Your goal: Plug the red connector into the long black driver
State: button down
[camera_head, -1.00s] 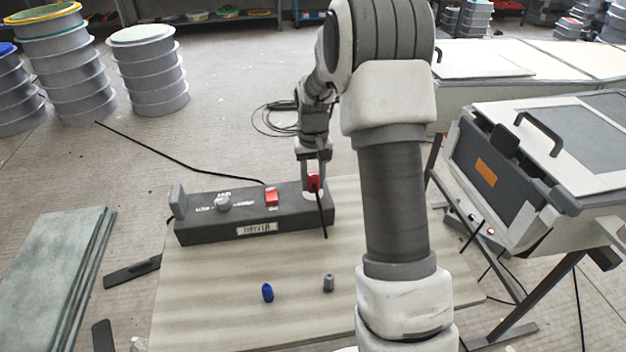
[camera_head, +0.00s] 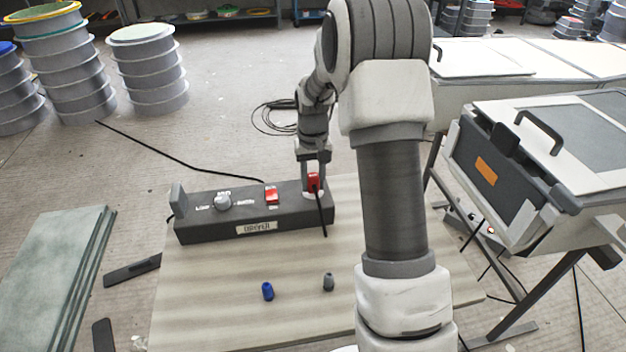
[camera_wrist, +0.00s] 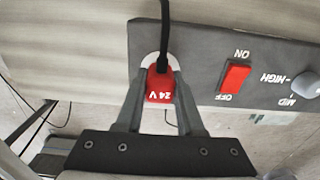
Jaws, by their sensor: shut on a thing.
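The long black driver (camera_head: 215,226) lies on the pale board, with a knob, a red switch (camera_head: 271,195) and a white label. My gripper (camera_head: 313,178) is at the driver's right end, shut on the red connector (camera_head: 313,183). In the wrist view the connector (camera_wrist: 160,86), marked "24 V", sits between both fingers over a pale round socket area (camera_wrist: 149,62) on the driver (camera_wrist: 200,60). Its black cable runs off the top of that view. The connector hides the socket opening, so I cannot tell how deep it sits.
A blue cap (camera_head: 267,291) and a grey cap (camera_head: 328,282) stand on the board (camera_head: 220,300) in front of the driver. A machine on a stand (camera_head: 500,180) is at right. Grey-green slabs (camera_head: 55,275) lie at left. The board's front is mostly clear.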

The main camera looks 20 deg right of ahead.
jog(key=shift+f, duration=0.3)
jog(key=shift+c, duration=2.2)
grip_release()
notch_tip(320, 180, up, 18)
jog(key=p, duration=0.4)
jog(key=shift+f, duration=0.25)
